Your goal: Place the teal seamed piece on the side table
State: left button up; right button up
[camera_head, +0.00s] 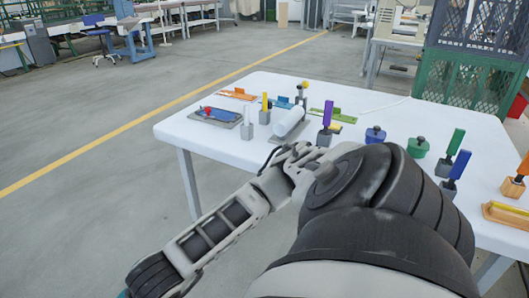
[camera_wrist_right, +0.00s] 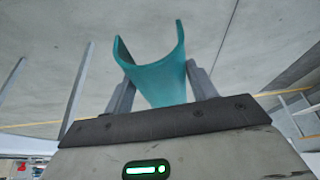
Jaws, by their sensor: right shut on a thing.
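The teal piece (camera_wrist_right: 160,82) shows in the right wrist view as a curved, open, U-shaped sheet standing up between the fingers. My right gripper (camera_wrist_right: 159,76) is shut on it, with one grey finger on each side. I cannot make out a seam on it. In the head view my arm crosses the foreground and runs to the lower left edge; its gripper is not clearly seen there. My left gripper is in neither view. No table in view can be told for sure as the side table.
A white table (camera_head: 225,155) bears a press-like device with a white cylinder (camera_head: 289,121), a blue tray (camera_head: 214,115), coloured-handled tools and round knobbed pieces (camera_head: 375,134). Green and dark crates (camera_head: 457,82) stand behind right. Open floor (camera_head: 80,215) lies left of the table.

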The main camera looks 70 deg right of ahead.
aim_at(477, 154)
jog(key=k, duration=1.85)
jog(key=z, duration=1.6)
